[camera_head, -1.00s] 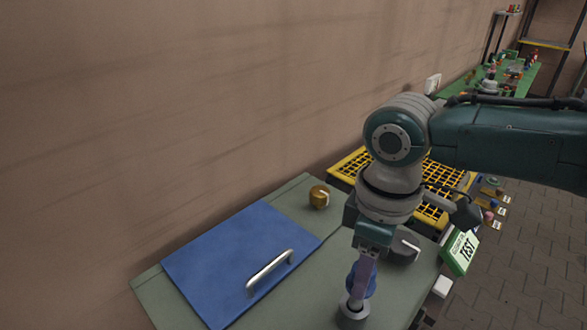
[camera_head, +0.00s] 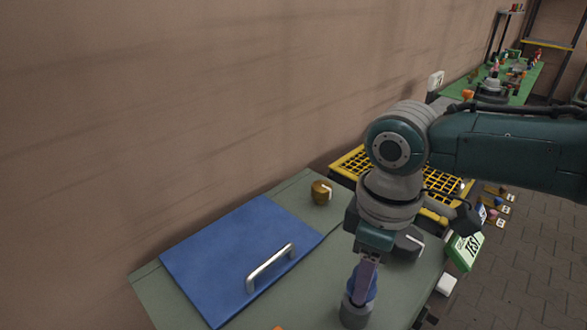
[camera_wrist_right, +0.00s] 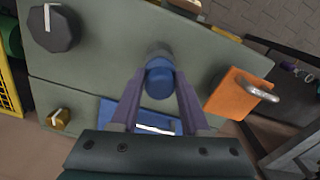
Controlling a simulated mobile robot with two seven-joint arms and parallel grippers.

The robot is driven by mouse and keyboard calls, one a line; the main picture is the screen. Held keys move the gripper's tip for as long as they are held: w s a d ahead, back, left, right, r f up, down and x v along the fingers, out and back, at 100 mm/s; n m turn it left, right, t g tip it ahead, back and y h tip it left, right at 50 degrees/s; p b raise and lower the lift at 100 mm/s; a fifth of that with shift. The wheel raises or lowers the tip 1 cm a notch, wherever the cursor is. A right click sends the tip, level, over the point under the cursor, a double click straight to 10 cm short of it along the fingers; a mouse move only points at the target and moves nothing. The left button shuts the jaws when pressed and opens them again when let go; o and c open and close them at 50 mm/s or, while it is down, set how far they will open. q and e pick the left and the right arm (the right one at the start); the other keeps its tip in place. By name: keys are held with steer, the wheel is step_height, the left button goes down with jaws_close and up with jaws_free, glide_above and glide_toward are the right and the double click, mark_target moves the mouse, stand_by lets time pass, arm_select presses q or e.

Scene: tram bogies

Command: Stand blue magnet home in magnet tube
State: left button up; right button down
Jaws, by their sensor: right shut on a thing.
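The blue magnet (camera_head: 371,286) is between the fingers of my right gripper (camera_head: 363,284), which is shut on it. The magnet tube (camera_head: 355,313) is a short grey upright cylinder on the green bench top, directly below the magnet in the head view. The magnet's lower end meets the tube's mouth there; how deep it sits is hidden. In the right wrist view the blue magnet (camera_wrist_right: 160,82) lies between the two purple fingers, in line with the grey tube (camera_wrist_right: 158,50). My left gripper is not in view.
A blue panel (camera_head: 225,255) with a metal handle lies to the left. A brass knob (camera_head: 321,192) and a dark knob (camera_head: 410,242) stand behind. A green TEST sign (camera_head: 465,250) is at the right edge. An orange block (camera_wrist_right: 236,93) with a handle shows in the wrist view.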

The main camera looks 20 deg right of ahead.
steer(key=shift+f+b, duration=0.95)
steer(key=shift+f, duration=0.4)
steer(key=shift+c, duration=1.6)
jaws_free()
steer(key=shift+r, duration=0.1)
step_height(320, 180, up, 10)
steer(key=shift+f+p, duration=0.1)
steer(key=shift+p, duration=0.55)
